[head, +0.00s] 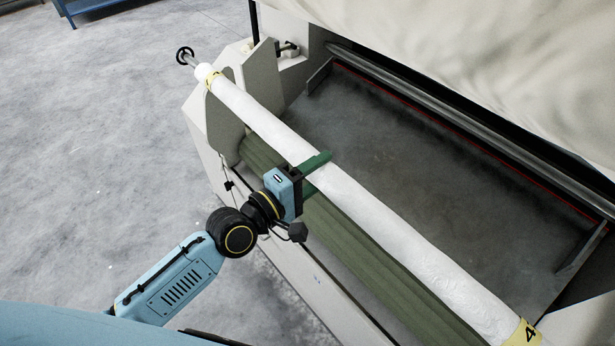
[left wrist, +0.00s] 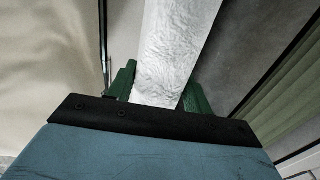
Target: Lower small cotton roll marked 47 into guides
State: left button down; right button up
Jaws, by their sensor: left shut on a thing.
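The small cotton roll (head: 265,120) is a long white cylinder running from upper left to lower right in the head view. Yellow labels wrap both ends; the lower right one shows a "4", the rest cut off by the frame. My left gripper (head: 312,168) is shut around the roll near its middle. In the left wrist view the white roll (left wrist: 172,50) passes between the green fingers. The upper left end of the roll is by pale upright guide plates (head: 223,125); whether it is seated there I cannot tell. My right gripper is not in view.
A green fluted roller (head: 345,240) runs below and beside the cotton roll. A dark grey tray-like bed (head: 400,150) lies to its right, with a metal bar behind. A cream fabric mass (head: 480,40) hangs at upper right. Open grey floor (head: 100,130) lies left; a blue stand is at top left.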

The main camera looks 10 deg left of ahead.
pick_arm(q)
jog(key=b+x, duration=0.2)
jog(key=x, duration=1.1)
jog(key=shift+r, duration=0.25)
jog(key=shift+w+d, duration=0.1)
dwell(0.5)
notch_tip(320, 180, down, 6)
jog(key=b, duration=0.5)
dwell(0.6)
jog(key=shift+f+b, duration=0.1)
jog(key=shift+b, duration=0.2)
jog(key=shift+f+b, duration=2.65)
jog(key=shift+f, duration=0.3)
notch_tip(320, 180, down, 6)
jog(key=b, duration=0.5)
jog(key=shift+b, duration=0.3)
